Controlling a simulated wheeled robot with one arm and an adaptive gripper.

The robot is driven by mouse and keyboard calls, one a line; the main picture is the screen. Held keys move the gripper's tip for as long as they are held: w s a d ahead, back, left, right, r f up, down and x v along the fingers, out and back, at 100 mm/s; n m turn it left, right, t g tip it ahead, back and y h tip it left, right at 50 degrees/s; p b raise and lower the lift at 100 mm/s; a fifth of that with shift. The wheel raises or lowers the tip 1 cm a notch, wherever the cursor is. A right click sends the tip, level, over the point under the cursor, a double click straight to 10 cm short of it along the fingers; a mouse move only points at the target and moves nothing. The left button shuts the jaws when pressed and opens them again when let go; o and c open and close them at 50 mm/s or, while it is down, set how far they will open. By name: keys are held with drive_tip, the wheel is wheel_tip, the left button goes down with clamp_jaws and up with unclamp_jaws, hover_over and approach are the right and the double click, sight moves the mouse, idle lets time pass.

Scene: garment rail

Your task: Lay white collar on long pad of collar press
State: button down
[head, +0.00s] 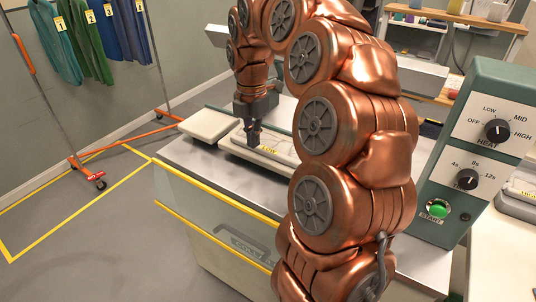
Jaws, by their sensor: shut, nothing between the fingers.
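My copper-coloured arm reaches over the collar press (240,237), a cream cabinet with a grey metal top. My gripper (253,140) is dark, points down and is shut and empty. Its tips are at or just above a long, pale pad-like piece (279,157) with a yellow "LOW" label. I cannot tell whether they touch it. A smaller cream pad (208,124) lies to its left. I cannot make out a white collar apart from the pale pads. My arm hides the right part of the long piece.
A green control box (487,150) with HEAT and time dials and a green START button stands at right. A garment rail (50,100) with numbered clothes is at left. Behind, a shelf (455,17) holds containers. Yellow-lined floor at left is clear.

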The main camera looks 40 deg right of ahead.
sight(271, 152)
drive_tip(key=shift+n, duration=0.6)
drive_tip(key=d+f, duration=0.1)
drive_tip(key=f, duration=0.2)
drive_tip(key=d+f+p, duration=0.1)
drive_tip(key=f, duration=0.2)
drive_tip(key=w+f+p, duration=0.1)
drive_tip(key=f, duration=0.3)
drive_tip(key=shift+d, duration=0.4)
drive_tip(key=shift+w+d+p, duration=0.3)
drive_tip(key=shift+d+p, duration=0.15)
drive_tip(key=shift+d, duration=0.45)
drive_tip(key=shift+w+d+p, duration=0.3)
drive_tip(key=shift+d+p, duration=0.15)
drive_tip(key=shift+d, duration=0.4)
drive_tip(key=shift+w+d+f+b, duration=0.1)
drive_tip(key=shift+w+d+b, duration=0.1)
drive_tip(key=shift+d, duration=0.25)
drive_tip(key=shift+w+d+f+b, duration=0.1)
drive_tip(key=shift+w+d, duration=0.05)
drive_tip(key=shift+d, duration=0.25)
drive_tip(key=shift+r, duration=0.15)
